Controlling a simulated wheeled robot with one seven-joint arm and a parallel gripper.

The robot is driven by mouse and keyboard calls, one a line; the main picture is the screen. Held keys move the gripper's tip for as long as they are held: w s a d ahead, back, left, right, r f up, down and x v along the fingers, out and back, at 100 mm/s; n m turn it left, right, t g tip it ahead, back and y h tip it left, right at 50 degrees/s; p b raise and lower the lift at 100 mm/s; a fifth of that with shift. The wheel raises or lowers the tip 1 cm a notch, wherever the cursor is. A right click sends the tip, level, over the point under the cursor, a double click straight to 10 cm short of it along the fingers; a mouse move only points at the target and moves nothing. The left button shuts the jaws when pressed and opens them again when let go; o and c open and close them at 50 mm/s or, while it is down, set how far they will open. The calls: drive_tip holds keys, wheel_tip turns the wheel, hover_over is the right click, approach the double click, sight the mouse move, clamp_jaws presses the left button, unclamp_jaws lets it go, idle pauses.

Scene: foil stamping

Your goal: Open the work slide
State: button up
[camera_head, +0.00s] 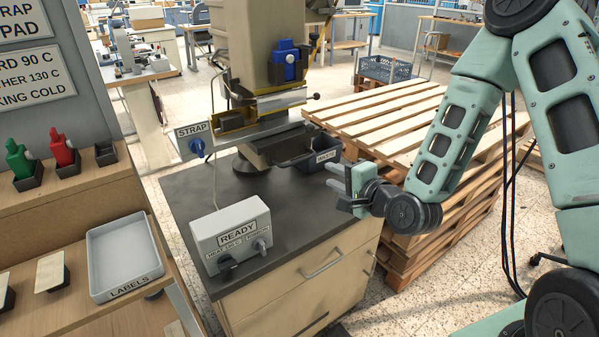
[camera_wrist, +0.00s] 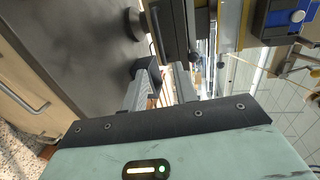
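The stamping press (camera_head: 247,45) stands on a dark-topped cabinet. Its work slide (camera_head: 262,138) is a dark flat block low on the press, under the brass-coloured head part. A dark handle (camera_head: 297,160) sticks out from the slide's front right. My gripper (camera_head: 336,178) is to the right of the handle, apart from it, with two grey fingers spread and nothing between them. In the wrist view my open gripper (camera_wrist: 163,88) points toward the press, and a dark block of the press (camera_wrist: 176,28) lies beyond the fingertips. How far the slide is out is hard to tell.
A small dark labelled bin (camera_head: 322,163) sits close behind my fingers. Stacked wooden pallets (camera_head: 390,122) stand right of the cabinet, near my arm. A grey LABELS tray (camera_head: 124,257) is on the left bench.

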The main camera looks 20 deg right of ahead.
sight(301, 161)
drive_tip(key=b+x, duration=0.1)
drive_tip(key=x, duration=1.3)
drive_tip(key=shift+w+a, duration=0.15)
drive_tip(key=shift+w, duration=0.15)
clamp_jaws()
